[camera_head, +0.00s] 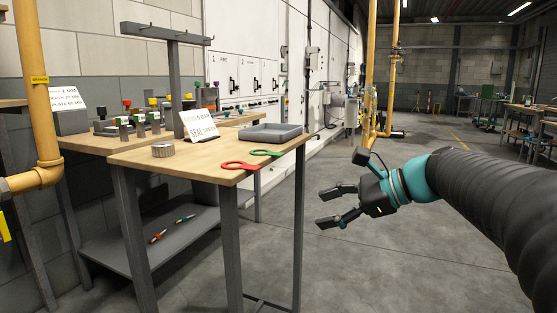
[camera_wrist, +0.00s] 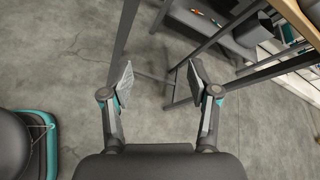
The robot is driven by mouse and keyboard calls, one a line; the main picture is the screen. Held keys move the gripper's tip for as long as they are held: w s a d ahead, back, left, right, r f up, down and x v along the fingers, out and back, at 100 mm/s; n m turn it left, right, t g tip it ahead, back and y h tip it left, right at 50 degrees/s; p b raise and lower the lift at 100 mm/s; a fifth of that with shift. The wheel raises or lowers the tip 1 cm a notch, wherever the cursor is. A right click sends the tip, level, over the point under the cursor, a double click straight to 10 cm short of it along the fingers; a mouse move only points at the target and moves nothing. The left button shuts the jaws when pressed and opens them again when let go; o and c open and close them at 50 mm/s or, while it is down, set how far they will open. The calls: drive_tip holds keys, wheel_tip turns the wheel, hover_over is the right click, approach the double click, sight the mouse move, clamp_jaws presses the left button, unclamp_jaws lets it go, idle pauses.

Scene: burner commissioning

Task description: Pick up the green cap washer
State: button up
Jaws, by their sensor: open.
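Several small metal pieces with coloured caps stand at the back left in the head view. One has a green cap (camera_head: 139,118); I cannot tell for certain that it is the green cap washer. A flat green ring with a handle (camera_head: 265,152) lies on the wooden table (camera_head: 205,163), near its right side. My gripper (camera_head: 325,208) is open and empty, to the right of the table and off its edge, over the floor. In the wrist view both fingers (camera_wrist: 160,78) are spread, with only floor and table legs between and beyond them.
A red ring with a handle (camera_head: 240,165), a grey tray (camera_head: 270,132), a ribbed metal cylinder (camera_head: 163,150) and a sign (camera_head: 201,125) are on the table. A post with hooks (camera_head: 175,80) rises behind. A lower shelf (camera_head: 150,240) holds small tools.

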drive_tip(key=w+d+r+m+t+y+b, duration=0.1)
drive_tip(key=w+d+r+m+y, duration=0.35)
drive_tip(key=w+r, duration=0.4)
approach(269, 153)
drive_tip(key=w+a, duration=0.1)
drive_tip(key=shift+m+y, duration=0.45)
drive_tip(key=x, duration=0.2)
drive_tip(key=f+b+x, duration=0.1)
drive_tip(key=x, duration=0.1)
drive_tip(key=shift+a, duration=0.25)
drive_tip(key=shift+r, duration=0.1)
drive_tip(key=c, duration=1)
